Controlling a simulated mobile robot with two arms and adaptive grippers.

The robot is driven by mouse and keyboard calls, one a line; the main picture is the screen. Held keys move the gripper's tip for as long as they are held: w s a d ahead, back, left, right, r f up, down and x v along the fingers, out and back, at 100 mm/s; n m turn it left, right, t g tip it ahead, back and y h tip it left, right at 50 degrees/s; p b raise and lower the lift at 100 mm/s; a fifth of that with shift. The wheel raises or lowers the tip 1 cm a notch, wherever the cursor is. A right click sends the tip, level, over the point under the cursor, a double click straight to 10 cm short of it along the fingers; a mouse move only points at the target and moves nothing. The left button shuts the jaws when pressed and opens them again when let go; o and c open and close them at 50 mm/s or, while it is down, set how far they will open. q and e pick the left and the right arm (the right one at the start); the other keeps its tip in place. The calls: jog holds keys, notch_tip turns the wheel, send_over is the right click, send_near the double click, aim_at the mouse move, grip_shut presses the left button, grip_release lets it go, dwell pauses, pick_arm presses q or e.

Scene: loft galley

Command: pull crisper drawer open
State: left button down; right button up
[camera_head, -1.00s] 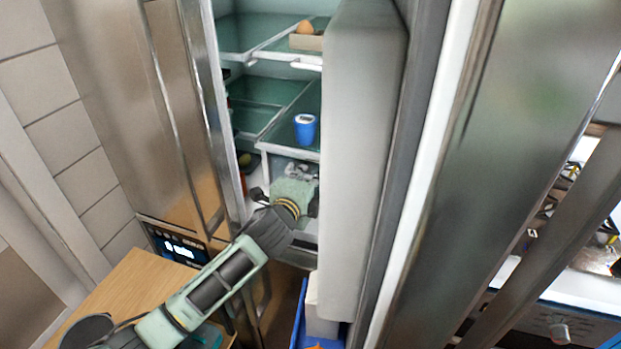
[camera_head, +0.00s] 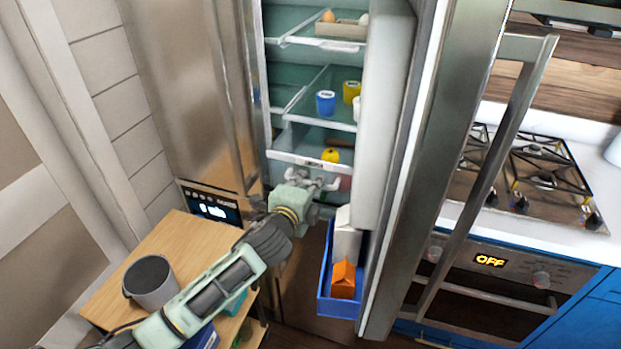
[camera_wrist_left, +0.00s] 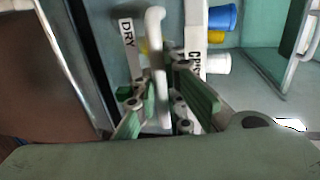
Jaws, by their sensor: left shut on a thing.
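The crisper drawer (camera_head: 290,157) is low in the open fridge and stands out from under the shelf, so its inside shows with a yellow round item (camera_head: 330,156) in it. My left gripper (camera_head: 318,182) is at the drawer's front. In the left wrist view my left gripper (camera_wrist_left: 168,105) has its fingers around the white handle bar (camera_wrist_left: 155,60), shut on it. The drawer front (camera_wrist_left: 193,40) there carries a partly hidden label, and another label reads "DRY". My right gripper is not in view.
A blue door bin (camera_head: 325,295) holds cartons at the lower right of the drawer. The fridge door (camera_head: 385,120) stands open on the right. A wooden cart (camera_head: 185,240) with a grey pot (camera_head: 150,280) is at lower left. Cups stand on the shelf above.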

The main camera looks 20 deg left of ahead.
pick_arm(q)
jog(key=shift+s, duration=0.5)
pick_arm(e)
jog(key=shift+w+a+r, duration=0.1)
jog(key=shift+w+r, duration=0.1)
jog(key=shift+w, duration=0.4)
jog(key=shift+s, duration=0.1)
pick_arm(q)
jog(key=c, duration=1.8)
grip_release()
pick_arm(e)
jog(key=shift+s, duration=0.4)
pick_arm(q)
jog(key=s, duration=0.4)
jog(key=s+r, duration=0.1)
jog(key=s, duration=0.2)
jog(key=s+r, duration=0.1)
jog(key=s, duration=0.3)
jog(key=shift+s+a+r, duration=0.15)
jog(key=shift+s+a, duration=0.1)
jog(key=shift+s, duration=0.1)
